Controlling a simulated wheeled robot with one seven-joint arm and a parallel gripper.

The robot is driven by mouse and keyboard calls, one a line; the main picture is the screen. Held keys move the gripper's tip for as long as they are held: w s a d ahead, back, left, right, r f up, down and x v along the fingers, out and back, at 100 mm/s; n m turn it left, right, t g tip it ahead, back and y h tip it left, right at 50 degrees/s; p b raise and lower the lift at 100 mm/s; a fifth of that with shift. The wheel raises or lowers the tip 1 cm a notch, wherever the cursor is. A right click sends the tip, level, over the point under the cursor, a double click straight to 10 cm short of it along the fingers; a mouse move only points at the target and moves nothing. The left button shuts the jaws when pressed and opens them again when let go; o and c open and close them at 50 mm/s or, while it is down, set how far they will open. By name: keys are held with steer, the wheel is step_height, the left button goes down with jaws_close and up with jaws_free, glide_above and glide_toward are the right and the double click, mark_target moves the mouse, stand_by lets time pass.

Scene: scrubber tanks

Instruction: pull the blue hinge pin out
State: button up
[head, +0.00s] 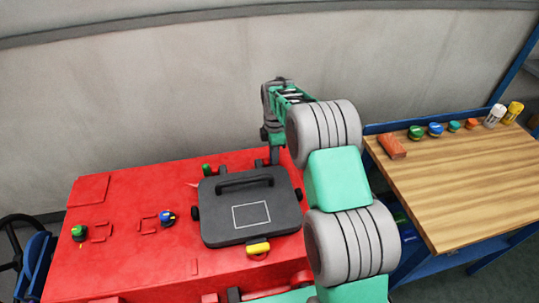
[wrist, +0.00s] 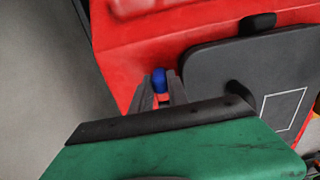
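The blue hinge pin (wrist: 159,80) shows in the wrist view beside the left edge of the dark lid, between the tips of my gripper (wrist: 161,88). A finger stands close on either side of it, and a little red shows between them below the blue. I cannot tell whether the fingers press on the pin or stand slightly apart. In the head view my gripper (head: 274,154) points down at the back right of the dark lid (head: 215,230). The pin is not seen there.
The lid lies on a red machine body (head: 120,260), with a handle (head: 245,182) and a yellow latch (head: 258,248). A wooden bench (head: 460,190) with small items is at right. A grey wall (head: 150,100) rises behind.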

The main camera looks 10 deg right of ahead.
jaws_close()
stand_by(1.1)
